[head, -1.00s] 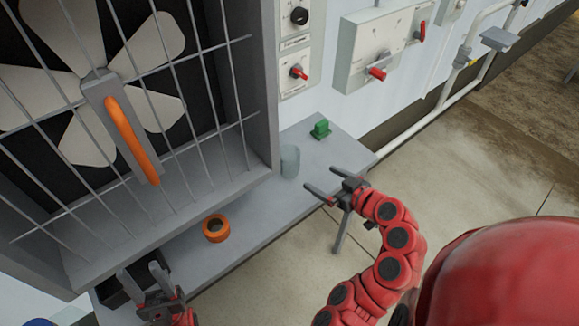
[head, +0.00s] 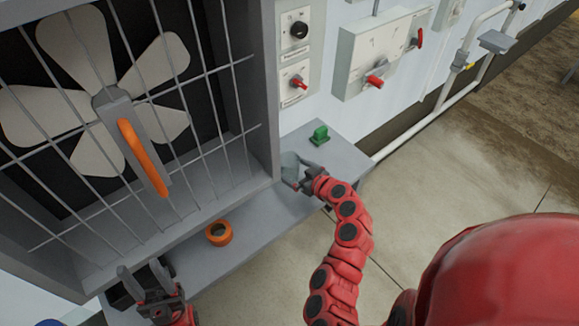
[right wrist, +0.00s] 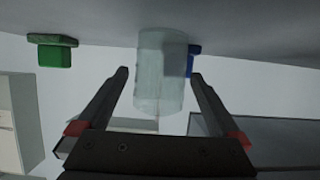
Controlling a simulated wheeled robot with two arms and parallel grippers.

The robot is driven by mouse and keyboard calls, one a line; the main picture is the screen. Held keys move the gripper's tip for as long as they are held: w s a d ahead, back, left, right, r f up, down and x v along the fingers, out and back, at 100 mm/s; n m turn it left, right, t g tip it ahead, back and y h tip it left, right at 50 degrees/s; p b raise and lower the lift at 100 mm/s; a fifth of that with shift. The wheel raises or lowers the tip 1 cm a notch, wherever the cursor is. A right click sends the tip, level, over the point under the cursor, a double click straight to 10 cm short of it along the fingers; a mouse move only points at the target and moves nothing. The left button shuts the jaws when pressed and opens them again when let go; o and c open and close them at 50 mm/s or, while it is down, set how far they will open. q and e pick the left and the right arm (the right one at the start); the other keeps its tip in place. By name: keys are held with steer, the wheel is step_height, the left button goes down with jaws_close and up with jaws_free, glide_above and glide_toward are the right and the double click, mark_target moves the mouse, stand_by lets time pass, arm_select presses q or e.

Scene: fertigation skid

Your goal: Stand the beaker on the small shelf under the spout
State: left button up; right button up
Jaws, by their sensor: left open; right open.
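The beaker (head: 289,160), a pale see-through cylinder, stands on the grey bench (head: 255,212) near its far right end. My right gripper (head: 293,174) is at the beaker and partly hides it in the head view. In the right wrist view the beaker (right wrist: 160,75) shows between the two open fingers (right wrist: 160,85), with a gap on each side. My left gripper (head: 141,273) is open and empty at the lower left. A small grey shelf (head: 497,41) sits on the white pipe at the upper right, likely the shelf named; the pipe end is above it.
A green block (head: 319,135) stands on the bench just beyond the beaker. A caged fan (head: 105,100) with an orange handle rises at left. Wall boxes (head: 380,50) with red knobs are behind. Floor at right is clear.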

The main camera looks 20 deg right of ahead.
steer(key=shift+x, duration=1.3)
steer(key=c, duration=1.3)
